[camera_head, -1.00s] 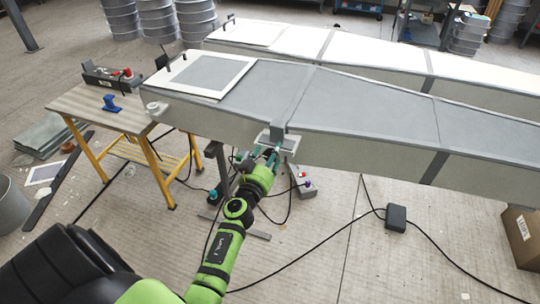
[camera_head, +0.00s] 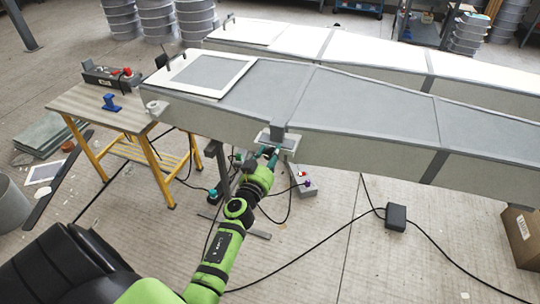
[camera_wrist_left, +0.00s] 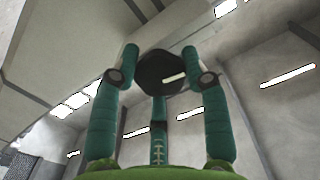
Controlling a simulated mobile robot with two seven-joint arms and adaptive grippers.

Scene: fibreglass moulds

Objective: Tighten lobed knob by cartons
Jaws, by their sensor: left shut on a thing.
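The black lobed knob (camera_wrist_left: 160,72) sits between the teal fingertips in the left wrist view. Its lobed outline is dark, with a pale streak on it. My left gripper (camera_head: 271,152) reaches up to a small bracket (camera_head: 280,139) on the near side of the long grey mould (camera_head: 370,105). The gripper is shut on the knob, with a finger on either side and a third finger below it in the wrist view. In the head view the knob is hidden behind the fingers. My right gripper is not in view.
A cardboard carton (camera_head: 523,236) stands at the right edge. A black box (camera_head: 396,217) with cables lies on the floor. A yellow-legged bench (camera_head: 75,100) holds a blue tool (camera_head: 110,102) at left. A grey control box (camera_head: 306,183) is under the mould.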

